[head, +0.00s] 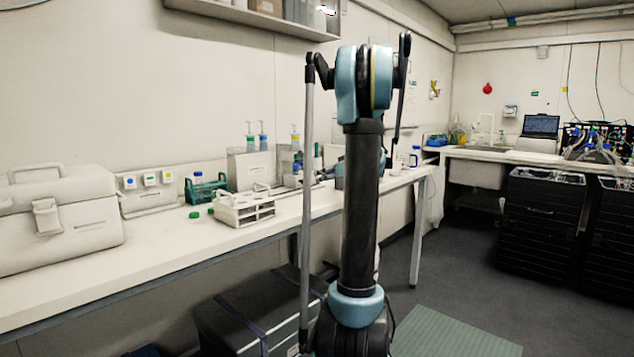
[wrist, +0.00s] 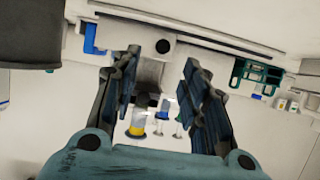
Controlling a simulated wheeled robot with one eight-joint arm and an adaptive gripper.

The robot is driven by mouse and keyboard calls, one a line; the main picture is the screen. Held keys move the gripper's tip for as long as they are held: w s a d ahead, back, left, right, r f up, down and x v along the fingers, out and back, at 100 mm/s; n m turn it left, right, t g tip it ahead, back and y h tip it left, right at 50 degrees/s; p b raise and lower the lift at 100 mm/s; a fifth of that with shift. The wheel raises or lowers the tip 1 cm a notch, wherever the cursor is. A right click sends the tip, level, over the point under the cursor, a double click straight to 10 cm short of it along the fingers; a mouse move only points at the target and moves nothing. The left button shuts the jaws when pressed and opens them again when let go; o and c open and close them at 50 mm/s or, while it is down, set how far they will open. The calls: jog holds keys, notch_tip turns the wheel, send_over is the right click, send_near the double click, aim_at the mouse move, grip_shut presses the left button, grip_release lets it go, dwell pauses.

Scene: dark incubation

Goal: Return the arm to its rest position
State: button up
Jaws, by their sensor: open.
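My arm (head: 362,205) rises in the middle of the head view, its dark column upright and its blue joint near the top. My gripper (wrist: 160,85) shows in the wrist view with its two dark fingers spread apart. Nothing is held between them. Beyond the gap is a grey block-like thing, with several small vessels with yellow and blue parts past it. In the head view the gripper is mostly hidden behind the arm, so I cannot tell its exact height over the bench.
A long white bench (head: 170,262) runs along the left wall. It bears a white case (head: 80,222), a white tube rack (head: 243,209) and a green rack (head: 205,188). Black drawer units (head: 540,215) stand at the right. A dark chest (head: 250,312) is under the bench.

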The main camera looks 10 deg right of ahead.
jog(key=shift+s+d+r, duration=0.25)
jog(key=shift+s+d, duration=0.15)
jog(key=shift+s, duration=0.15)
jog(key=s+a+f, duration=0.1)
jog(key=s+a, duration=0.1)
jog(key=s, duration=0.1)
jog(key=s+a+g, duration=0.1)
jog(key=s+a, duration=0.2)
jog(key=s, duration=0.1)
jog(key=s+a+f+m+g, duration=0.1)
jog(key=s+a, duration=0.2)
jog(key=shift+s+a+f+h, duration=0.2)
jog(key=shift+s+f+h, duration=0.1)
jog(key=shift+f, duration=0.05)
jog(key=s+a+f+m+g+h, duration=0.1)
jog(key=s+a+f+g, duration=0.15)
jog(key=s, duration=0.55)
jog(key=s+a+f+m+g+h, duration=0.1)
jog(key=s+a+f, duration=0.25)
jog(key=s, duration=0.45)
jog(key=s+d+f+m+g+h, duration=0.1)
jog(key=s+f+m+h, duration=0.1)
jog(key=s+f, duration=0.5)
jog(key=s+d+f+m+g+h, duration=0.2)
jog(key=s+f, duration=0.6)
jog(key=s, duration=0.8)
jog(key=shift+d+h, duration=0.3)
jog(key=shift+h, duration=0.3)
